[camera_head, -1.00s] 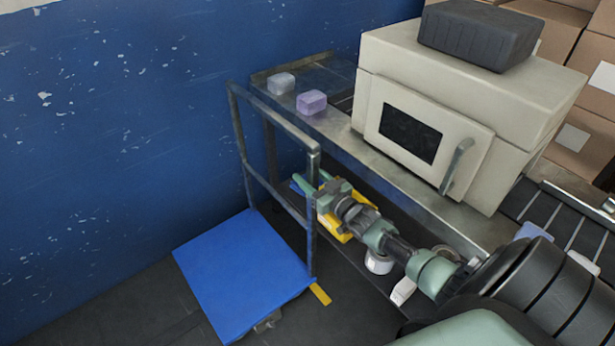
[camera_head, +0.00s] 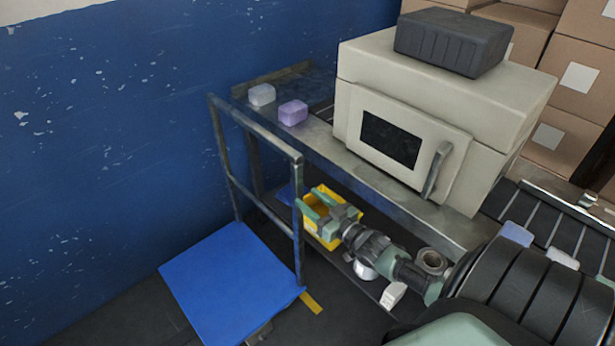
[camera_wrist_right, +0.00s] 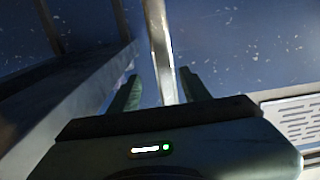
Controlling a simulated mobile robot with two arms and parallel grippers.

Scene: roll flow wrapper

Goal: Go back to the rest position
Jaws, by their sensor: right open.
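My right gripper (camera_head: 308,202) is open and empty in the head view, with green fingers pointing left toward the cart's metal handle post. It is in front of the wrapper's table, above a yellow bin on the lower shelf. In the right wrist view the two green fingers (camera_wrist_right: 158,92) are spread apart with nothing between them, and a metal post (camera_wrist_right: 161,50) shows beyond them. I cannot tell whether a finger touches the post. My left gripper is not in view.
A blue platform cart (camera_head: 232,280) with a metal handle frame (camera_head: 255,130) stands at the left. The cream wrapper machine (camera_head: 440,100) sits on the metal table. A grey block (camera_head: 262,94) and a purple block (camera_head: 293,112) lie on the table. The yellow bin (camera_head: 325,235) is below.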

